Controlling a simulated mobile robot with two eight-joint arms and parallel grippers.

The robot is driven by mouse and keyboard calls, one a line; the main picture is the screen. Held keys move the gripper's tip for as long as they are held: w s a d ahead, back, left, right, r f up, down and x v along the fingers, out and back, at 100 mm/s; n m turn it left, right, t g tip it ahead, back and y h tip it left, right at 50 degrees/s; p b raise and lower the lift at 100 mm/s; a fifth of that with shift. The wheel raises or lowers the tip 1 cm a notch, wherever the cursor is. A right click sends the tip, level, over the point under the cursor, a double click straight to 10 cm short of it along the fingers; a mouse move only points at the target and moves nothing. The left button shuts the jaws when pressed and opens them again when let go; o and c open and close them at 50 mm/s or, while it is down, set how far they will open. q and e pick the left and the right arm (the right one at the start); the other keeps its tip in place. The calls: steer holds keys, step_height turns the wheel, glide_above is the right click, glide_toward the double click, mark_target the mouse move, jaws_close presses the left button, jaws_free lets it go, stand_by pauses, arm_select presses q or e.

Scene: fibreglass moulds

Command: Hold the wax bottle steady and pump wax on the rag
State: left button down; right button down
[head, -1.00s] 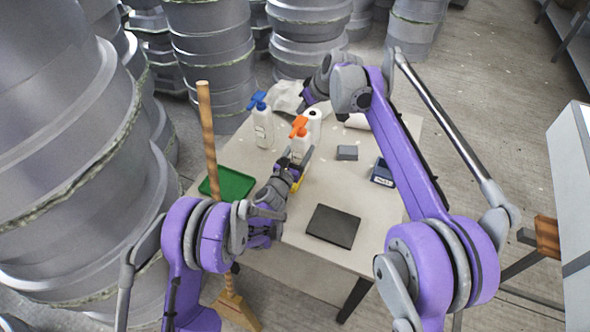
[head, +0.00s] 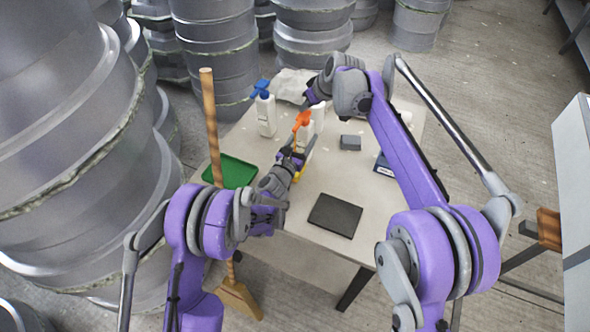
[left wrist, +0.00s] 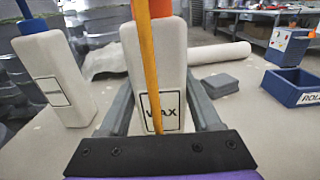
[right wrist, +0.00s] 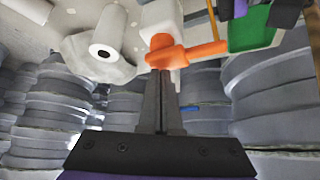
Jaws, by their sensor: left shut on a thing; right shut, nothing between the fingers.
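The white wax bottle (left wrist: 158,75) stands upright on the table with my left gripper (left wrist: 160,125) shut around it; its WAX label faces that wrist. Its orange pump head (head: 302,119) also shows in the right wrist view (right wrist: 187,51). A thin amber streak (left wrist: 150,65) runs down from the nozzle in front of the bottle; I cannot tell whether it is liquid. My right gripper (right wrist: 160,75) is shut and empty, its tips at the pump head; contact is unclear. A crumpled white rag (head: 293,84) lies at the back of the table, behind the bottle.
A white bottle with a blue pump (head: 265,112) stands left of the wax bottle. A green tray (head: 232,172), dark flat pad (head: 335,215), grey block (head: 350,142) and blue box (left wrist: 300,88) are on the table. A white roll (left wrist: 220,53) lies by the rag. A broom handle (head: 210,120) stands left.

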steer(key=shift+r, duration=1.7)
steer(key=shift+r, duration=3)
arm_select(q)
jaws_free()
steer(key=shift+s, duration=0.1)
steer(key=v, duration=1.1)
steer(key=shift+s+a, duration=0.2)
steer(key=shift+s, duration=0.15)
